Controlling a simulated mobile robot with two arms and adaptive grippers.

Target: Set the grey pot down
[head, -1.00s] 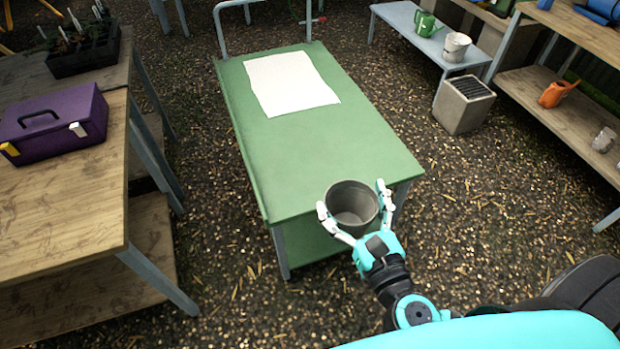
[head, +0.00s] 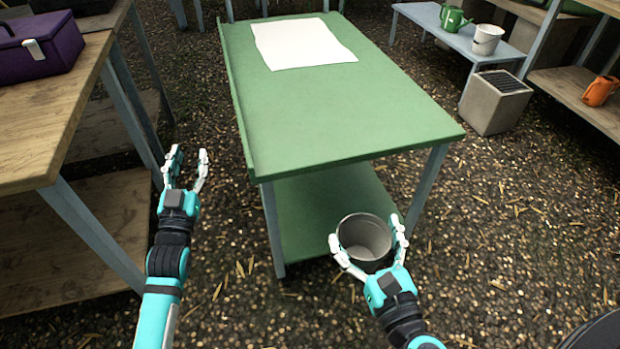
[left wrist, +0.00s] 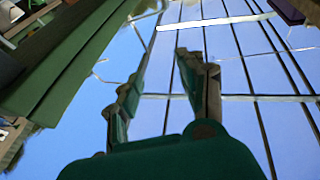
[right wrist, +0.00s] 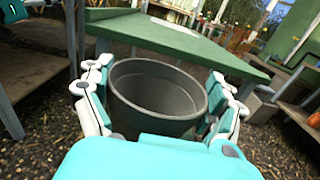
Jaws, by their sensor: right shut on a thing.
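The grey pot (head: 366,238) is upright and empty inside, held between the fingers of my right gripper (head: 368,246). In the right wrist view the pot (right wrist: 157,95) fills the space between the two fingers, which press on its sides. The pot is in front of the green cart's near edge and appears lower than its top (head: 340,115). My left gripper (head: 187,170) is open and empty, left of the cart and beside the wooden bench. In the left wrist view its fingers (left wrist: 165,85) stand apart with nothing between them.
A white sheet (head: 302,44) lies on the far part of the cart top; the near part is bare. The cart has a lower green shelf (head: 320,205). A wooden bench (head: 45,125) with a purple toolbox (head: 40,45) stands left. A grey planter box (head: 494,103) stands right.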

